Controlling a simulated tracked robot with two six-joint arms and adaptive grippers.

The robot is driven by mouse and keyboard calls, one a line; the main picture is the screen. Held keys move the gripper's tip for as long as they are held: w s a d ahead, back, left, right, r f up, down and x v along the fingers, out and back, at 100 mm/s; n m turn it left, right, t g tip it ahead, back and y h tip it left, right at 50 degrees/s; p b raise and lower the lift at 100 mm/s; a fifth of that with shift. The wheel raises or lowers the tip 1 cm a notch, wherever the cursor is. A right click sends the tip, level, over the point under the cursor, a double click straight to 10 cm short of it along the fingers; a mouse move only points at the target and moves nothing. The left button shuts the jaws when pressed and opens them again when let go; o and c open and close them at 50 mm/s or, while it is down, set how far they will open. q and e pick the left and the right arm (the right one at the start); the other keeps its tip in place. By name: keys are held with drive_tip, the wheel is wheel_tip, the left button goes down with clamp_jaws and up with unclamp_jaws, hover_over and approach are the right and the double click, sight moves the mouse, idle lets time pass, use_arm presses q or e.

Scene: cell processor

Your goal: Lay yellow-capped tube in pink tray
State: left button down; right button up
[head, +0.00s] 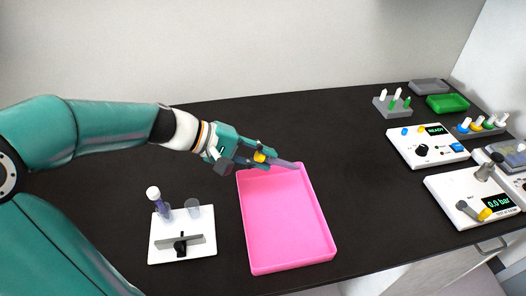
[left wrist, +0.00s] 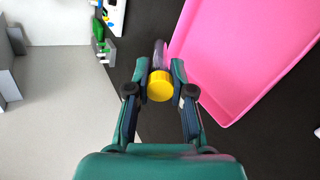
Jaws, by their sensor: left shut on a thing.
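My left gripper (head: 256,158) is shut on the yellow-capped tube (head: 284,163) above the far left edge of the pink tray (head: 289,262). The tube has a clear body and points right, over the tray's far edge. In the left wrist view, the yellow cap (left wrist: 160,86) sits between the fingertips of my left gripper (left wrist: 160,78), and the body points away. There the pink tray (left wrist: 232,60) lies to the right of the tube. The tray's floor looks empty. My right gripper is not in view.
A white stand (head: 182,252) with a white-capped tube (head: 155,195) and a clear tube is left of the tray. White devices (head: 428,147) with displays, a grey rack (head: 392,108) and a green tray (head: 447,103) stand at the right. The table between is clear.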

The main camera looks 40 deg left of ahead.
use_arm(q)
drive_tip(key=b, duration=0.5)
hover_over(261, 197)
wheel_tip(261, 197, down, 6)
drive_tip(key=shift+w+f, duration=0.1)
drive_tip(key=shift+f+b, duration=0.5)
drive_tip(key=shift+f, duration=0.1)
drive_tip(key=c, duration=0.9)
unclamp_jaws()
drive_tip(key=shift+c, duration=0.2)
drive_tip(key=shift+r, duration=0.1)
drive_tip(key=v, duration=1.2)
